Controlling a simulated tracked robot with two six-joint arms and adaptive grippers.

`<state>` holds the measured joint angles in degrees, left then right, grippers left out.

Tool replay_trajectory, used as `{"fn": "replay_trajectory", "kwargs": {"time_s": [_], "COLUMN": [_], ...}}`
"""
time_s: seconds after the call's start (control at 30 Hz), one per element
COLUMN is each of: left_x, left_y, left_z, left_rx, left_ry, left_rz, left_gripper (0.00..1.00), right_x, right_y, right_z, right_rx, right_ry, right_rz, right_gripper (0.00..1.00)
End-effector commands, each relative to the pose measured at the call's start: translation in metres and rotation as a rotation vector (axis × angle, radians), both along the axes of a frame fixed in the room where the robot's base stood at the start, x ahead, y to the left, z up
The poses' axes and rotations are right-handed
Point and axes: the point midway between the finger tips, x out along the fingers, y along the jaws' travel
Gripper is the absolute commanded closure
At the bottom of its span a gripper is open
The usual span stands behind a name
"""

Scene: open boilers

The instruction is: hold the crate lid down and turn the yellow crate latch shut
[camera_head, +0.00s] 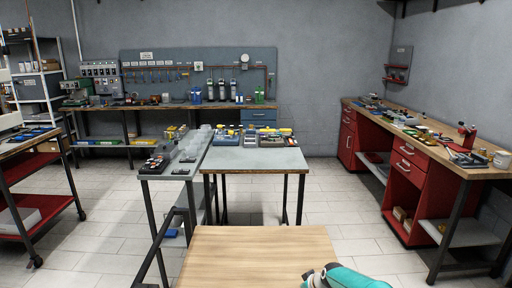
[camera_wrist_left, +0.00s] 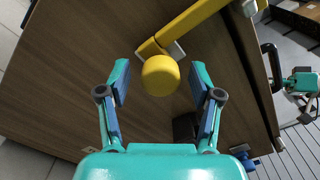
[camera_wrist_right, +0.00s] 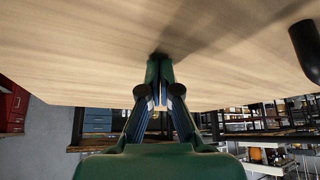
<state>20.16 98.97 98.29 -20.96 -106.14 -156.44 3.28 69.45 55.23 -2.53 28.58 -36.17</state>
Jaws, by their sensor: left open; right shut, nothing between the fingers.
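The yellow latch shows in the left wrist view as a bar (camera_wrist_left: 190,25) with a round knob (camera_wrist_left: 160,75) at its end, in front of the crate's brown wooden face (camera_wrist_left: 60,75). My left gripper (camera_wrist_left: 162,85) is open, its fingers on either side of the knob with gaps to both. In the right wrist view my right gripper (camera_wrist_right: 160,62) is shut and empty. Its tips are at the pale wooden crate lid (camera_wrist_right: 80,45) and seem to touch it. The lid also shows in the head view (camera_head: 250,258). The latch is hidden there.
A dark bar (camera_wrist_right: 305,52) stands out by the lid in the right wrist view. A grey table (camera_head: 255,160) with small items stands beyond the crate, and a red workbench (camera_head: 410,165) stands to the right. Tiled floor (camera_head: 340,215) is clear between them.

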Motion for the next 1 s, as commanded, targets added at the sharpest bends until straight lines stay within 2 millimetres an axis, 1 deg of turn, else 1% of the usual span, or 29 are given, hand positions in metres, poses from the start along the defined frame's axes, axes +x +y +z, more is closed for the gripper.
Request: {"fn": "replay_trajectory", "kwargs": {"time_s": [0.1,1.0], "left_x": [0.0,0.0], "left_y": [0.0,0.0], "left_z": [0.003,0.019], "left_rx": [0.0,0.0], "left_ry": [-0.001,-0.001], "left_rz": [0.0,0.0], "left_gripper": [0.35,0.35], "right_x": [0.001,0.001], "right_y": [0.0,0.0], "right_z": [0.01,0.065], "right_rx": [0.0,-0.001], "right_ry": [-0.002,-0.005], "right_rz": [0.0,-0.001], "right_gripper": [1.0,1.0]}}
